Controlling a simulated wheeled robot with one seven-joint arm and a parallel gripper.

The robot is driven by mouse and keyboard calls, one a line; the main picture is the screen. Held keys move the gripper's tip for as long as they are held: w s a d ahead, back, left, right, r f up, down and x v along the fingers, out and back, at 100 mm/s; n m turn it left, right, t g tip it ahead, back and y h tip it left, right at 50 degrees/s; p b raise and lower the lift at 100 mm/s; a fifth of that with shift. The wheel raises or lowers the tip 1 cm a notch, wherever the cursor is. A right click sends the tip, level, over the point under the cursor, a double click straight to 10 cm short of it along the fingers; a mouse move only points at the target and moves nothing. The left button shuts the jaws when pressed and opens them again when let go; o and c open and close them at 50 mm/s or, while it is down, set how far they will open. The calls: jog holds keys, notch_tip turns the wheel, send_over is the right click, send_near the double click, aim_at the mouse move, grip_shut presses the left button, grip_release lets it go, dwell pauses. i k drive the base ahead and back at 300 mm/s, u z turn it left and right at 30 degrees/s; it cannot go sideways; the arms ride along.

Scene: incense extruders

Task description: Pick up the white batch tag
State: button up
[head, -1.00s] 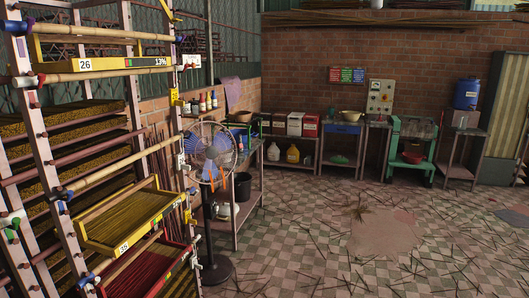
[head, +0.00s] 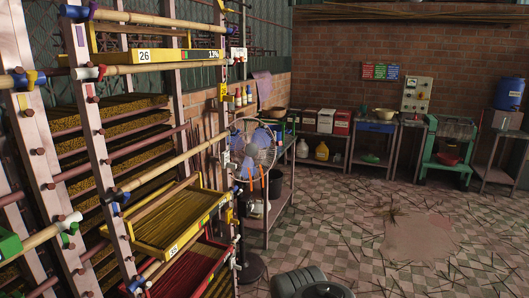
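A small white card (head: 238,54) shows at the upper right of the rack, near its end post; it may be the white batch tag, but it is too small to read. Another small white piece (head: 224,158) sits lower on the same post. The yellow trays on the rack carry white number labels, one reading 26 (head: 144,56) and one lower down (head: 173,250). My gripper is not recognisable in view; only a dark grey rounded part, apparently of my arm, shows at the bottom edge.
The rack (head: 105,165) with bamboo poles and incense trays fills the left side. A standing fan (head: 252,150) is close beside it. Benches with a blue drum (head: 508,93) and a green machine (head: 447,150) line the brick wall. The tiled floor is open, with scattered sticks.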

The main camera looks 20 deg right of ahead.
aim_at(226, 163)
jog(key=z, duration=1.25)
jog(key=i, duration=1.7)
jog(key=u, duration=2.25)
